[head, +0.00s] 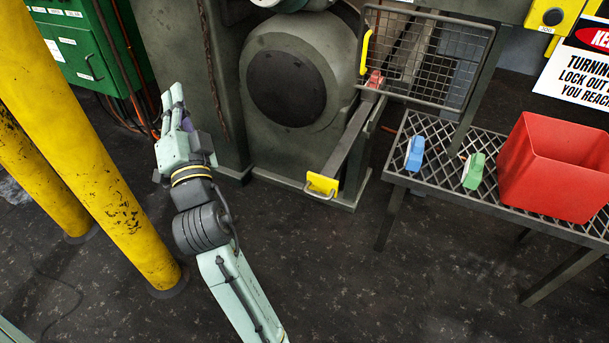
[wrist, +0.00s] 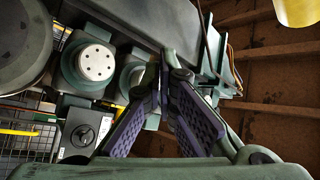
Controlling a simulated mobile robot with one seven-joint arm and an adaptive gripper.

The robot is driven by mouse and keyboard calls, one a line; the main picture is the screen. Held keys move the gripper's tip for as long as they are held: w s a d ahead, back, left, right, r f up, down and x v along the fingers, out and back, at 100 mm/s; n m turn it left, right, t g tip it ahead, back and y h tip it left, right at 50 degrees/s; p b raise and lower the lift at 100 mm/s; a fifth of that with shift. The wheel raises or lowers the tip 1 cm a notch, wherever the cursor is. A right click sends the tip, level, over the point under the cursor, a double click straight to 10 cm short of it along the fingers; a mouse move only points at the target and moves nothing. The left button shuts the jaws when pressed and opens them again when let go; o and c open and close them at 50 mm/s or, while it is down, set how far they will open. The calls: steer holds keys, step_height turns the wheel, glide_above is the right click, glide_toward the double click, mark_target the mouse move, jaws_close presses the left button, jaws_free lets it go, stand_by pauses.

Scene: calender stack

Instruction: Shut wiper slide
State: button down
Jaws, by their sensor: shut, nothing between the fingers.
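The wiper slide (head: 345,140) is a long grey bar extending outward and down from the machine in the head view. Its near end has a yellow plate with a metal pull handle (head: 322,187). A small red block (head: 375,79) sits near its far end, beside the wire guard. My gripper (head: 172,92) is raised to the left of the slide, well apart from it, pointing upward in the picture. In the wrist view my gripper (wrist: 165,75) has its purple-padded fingers drawn together at the tips, with nothing held. The slide's handle is not seen there.
A wire mesh guard (head: 425,60) with a yellow handle hangs above the slide. A grating table (head: 440,135) on the right holds a blue block (head: 415,153), a green block (head: 473,170) and a red bin (head: 555,168). Yellow posts (head: 95,150) stand left of my arm.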

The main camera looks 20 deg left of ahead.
steer(key=w+d+f+m+h+p, duration=0.1)
steer(key=w+d+f+m+h, duration=0.2)
steer(key=f, duration=0.4)
steer(key=w+d+f+m+h+p, duration=0.1)
steer(key=w+f+m+h, duration=0.1)
steer(key=f+m+h, duration=0.35)
steer(key=m+g+h+p, duration=0.2)
steer(key=m+h+p, duration=0.1)
steer(key=m+h, duration=0.5)
glide_toward(316, 179)
steer(key=p+x, duration=0.5)
steer(key=x, duration=0.1)
steer(key=shift+w+f, duration=0.1)
steer(key=shift+w, duration=0.15)
